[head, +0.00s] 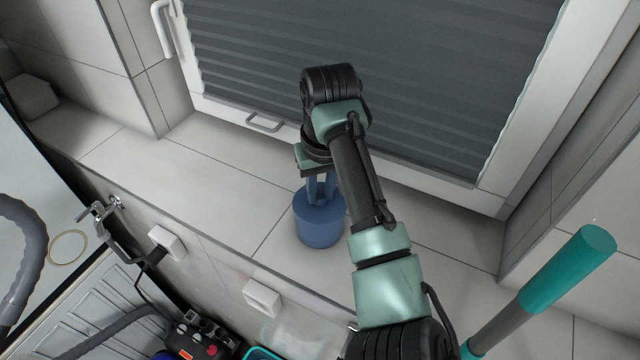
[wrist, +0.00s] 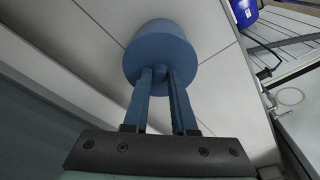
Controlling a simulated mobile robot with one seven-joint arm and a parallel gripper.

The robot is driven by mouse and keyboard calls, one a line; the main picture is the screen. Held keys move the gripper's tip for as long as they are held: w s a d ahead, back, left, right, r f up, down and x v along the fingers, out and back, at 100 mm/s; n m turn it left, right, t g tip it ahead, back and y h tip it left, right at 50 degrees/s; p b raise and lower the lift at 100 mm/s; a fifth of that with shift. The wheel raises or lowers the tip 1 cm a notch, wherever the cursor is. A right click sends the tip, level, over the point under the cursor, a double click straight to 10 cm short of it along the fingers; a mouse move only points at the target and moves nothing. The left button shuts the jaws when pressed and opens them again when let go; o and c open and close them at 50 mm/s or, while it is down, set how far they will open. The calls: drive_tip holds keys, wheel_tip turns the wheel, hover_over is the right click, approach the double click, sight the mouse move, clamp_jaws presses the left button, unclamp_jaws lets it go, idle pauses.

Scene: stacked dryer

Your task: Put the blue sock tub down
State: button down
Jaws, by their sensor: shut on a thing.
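The blue sock tub (head: 319,228) is a round blue tub with a flat lid, upright over the tiled window sill (head: 240,170). In the head view it appears to be at the sill's surface; I cannot tell whether it touches. My gripper (head: 321,196) points down at the lid from above, with its blue fingers shut on the small knob at the lid's centre. The tub also shows in the wrist view (wrist: 162,50), beyond the two fingers (wrist: 160,75). The tub's underside is hidden.
A window with a dark pleated blind (head: 380,70) stands behind the sill. Free sill lies left of the tub. A teal-ended pole (head: 568,268) stands at the right. White sockets (head: 262,297), taps (head: 103,210) and a grey hose (head: 25,250) are below the sill's front edge.

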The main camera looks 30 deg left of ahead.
drive_tip(key=shift+f, duration=0.2)
drive_tip(key=c, duration=0.7)
unclamp_jaws()
drive_tip(key=shift+f, duration=0.15)
drive_tip(key=r, duration=0.4)
drive_tip(key=s+d+r+b, duration=0.1)
drive_tip(key=r, duration=0.7)
drive_tip(key=shift+s+d+r+b, duration=0.1)
drive_tip(key=shift+s+d+b, duration=0.05)
drive_tip(key=shift+b, duration=0.15)
